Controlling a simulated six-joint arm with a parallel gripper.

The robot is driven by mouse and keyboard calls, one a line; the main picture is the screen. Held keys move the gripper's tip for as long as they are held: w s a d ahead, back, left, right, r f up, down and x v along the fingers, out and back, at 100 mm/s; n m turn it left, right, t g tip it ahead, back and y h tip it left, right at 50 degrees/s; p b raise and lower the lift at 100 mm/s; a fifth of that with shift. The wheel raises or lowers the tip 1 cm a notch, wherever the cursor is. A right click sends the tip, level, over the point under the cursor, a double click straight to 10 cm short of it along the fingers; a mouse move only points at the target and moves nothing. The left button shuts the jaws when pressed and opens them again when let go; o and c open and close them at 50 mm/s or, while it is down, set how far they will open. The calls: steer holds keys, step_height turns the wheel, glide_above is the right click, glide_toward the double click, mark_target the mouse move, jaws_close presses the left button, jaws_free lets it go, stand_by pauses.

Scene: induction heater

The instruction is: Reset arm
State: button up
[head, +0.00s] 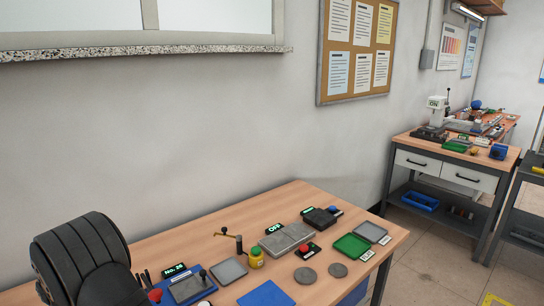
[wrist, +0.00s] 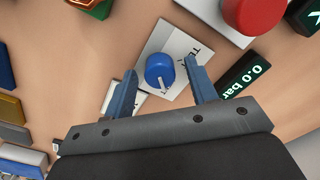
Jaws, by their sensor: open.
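In the wrist view, my gripper (wrist: 160,66) is open, with one blue finger on each side and nothing held. A blue round knob (wrist: 159,71) with a white pointer mark sits on a white labelled plate (wrist: 178,46). The knob shows between the two fingers, with a gap on each side. I cannot tell how high the fingertips are above the plate. The plate's label is partly hidden by the right finger. In the head view my black arm fills the lower left corner, and my gripper is not visible there.
A red button (wrist: 252,12) and a "0.0 bar" display (wrist: 243,77) lie right of the gripper. Yellow and blue blocks line the left edge. In the head view, the bench holds an "OFF" display (head: 274,229), a green tray (head: 351,246), grey discs and a blue plate (head: 266,294).

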steer(key=shift+r, duration=0.1)
step_height(320, 180, up, 18)
steer(key=f, duration=0.1)
step_height(320, 180, down, 17)
steer(key=shift+f, duration=0.1)
steer(key=shift+n, duration=0.3)
steer(key=n, duration=0.3)
steer(key=shift+n, duration=0.4)
steer(key=n, duration=0.8)
steer(key=shift+n, duration=0.3)
steer(key=n, duration=0.4)
